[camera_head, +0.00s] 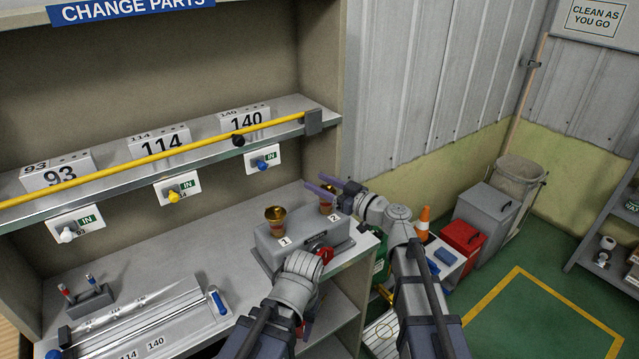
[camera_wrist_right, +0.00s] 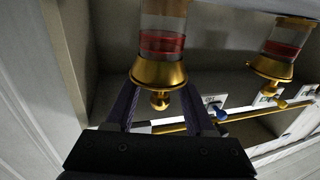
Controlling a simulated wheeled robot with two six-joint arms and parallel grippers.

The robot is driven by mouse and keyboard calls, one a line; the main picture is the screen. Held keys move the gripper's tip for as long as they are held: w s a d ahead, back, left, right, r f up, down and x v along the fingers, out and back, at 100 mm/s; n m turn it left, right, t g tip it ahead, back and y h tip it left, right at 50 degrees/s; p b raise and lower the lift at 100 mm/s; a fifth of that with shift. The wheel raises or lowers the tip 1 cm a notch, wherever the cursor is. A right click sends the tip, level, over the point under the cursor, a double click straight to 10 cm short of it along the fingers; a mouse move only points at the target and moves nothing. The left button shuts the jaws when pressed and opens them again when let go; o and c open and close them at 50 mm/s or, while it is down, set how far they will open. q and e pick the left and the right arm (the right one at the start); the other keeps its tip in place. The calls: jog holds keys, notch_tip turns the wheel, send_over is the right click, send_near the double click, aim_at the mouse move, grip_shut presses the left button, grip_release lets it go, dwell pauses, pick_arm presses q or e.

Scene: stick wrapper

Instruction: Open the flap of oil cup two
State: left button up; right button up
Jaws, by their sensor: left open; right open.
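Oil cup two (camera_head: 327,203) stands on the grey block (camera_head: 300,241) by the label 2. It also shows upside down in the right wrist view (camera_wrist_right: 160,72), with red oil in glass and a gold cap with a small knob. My right gripper (camera_head: 321,187) is open, its purple fingers at the top of cup two. In the right wrist view its fingers (camera_wrist_right: 160,110) lie either side of the knob, with no clear contact. Oil cup one (camera_head: 276,217) stands to the left, gold-topped. My left gripper (camera_head: 309,318) is low before the block, its fingers mostly hidden.
A red part (camera_head: 324,253) sits at the block's front. A yellow rail (camera_head: 160,153) runs along the shelf above, with numbered boxes behind it. A tool tray (camera_head: 150,325) and small stand (camera_head: 89,300) occupy the bench's left. Bare bench lies left of the block.

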jog(key=shift+w+a, duration=0.15)
jog(key=shift+a, duration=0.05)
grip_shut()
dwell(0.4)
